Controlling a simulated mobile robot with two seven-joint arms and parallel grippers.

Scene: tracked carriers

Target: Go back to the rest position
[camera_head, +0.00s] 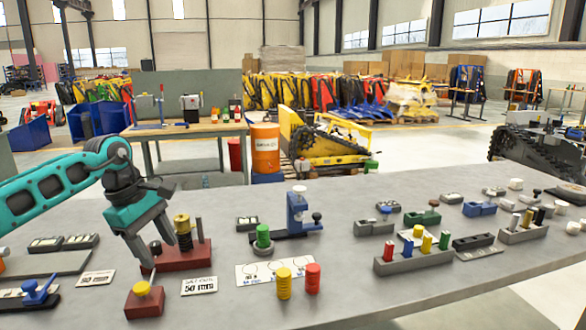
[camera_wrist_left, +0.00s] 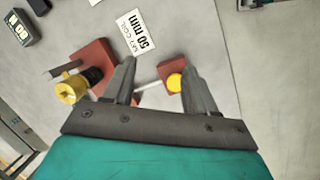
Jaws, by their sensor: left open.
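My left gripper (camera_head: 167,248) hangs over the left part of the grey table (camera_head: 370,268), fingers pointing down. It is open, with no object seen between its fingers; they also show apart in the left wrist view (camera_wrist_left: 157,66). A red base (camera_head: 192,259) with a yellow-and-black coil post (camera_head: 182,228) stands right behind the fingers. A small red block with a yellow knob (camera_head: 143,290) is in front of them. In the wrist view, the coil post (camera_wrist_left: 72,88) is left of the fingers and the yellow knob (camera_wrist_left: 175,82) shows between them, beyond the tips. My right gripper is out of view.
A "50 mm" card (camera_head: 199,285) lies near the gripper. Yellow (camera_head: 284,284) and red (camera_head: 313,278) cylinders stand at the front middle. A blue press (camera_head: 297,213) and a green cylinder (camera_head: 263,238) are behind them. A grey rack (camera_head: 410,260) is farther right. The front right table is clear.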

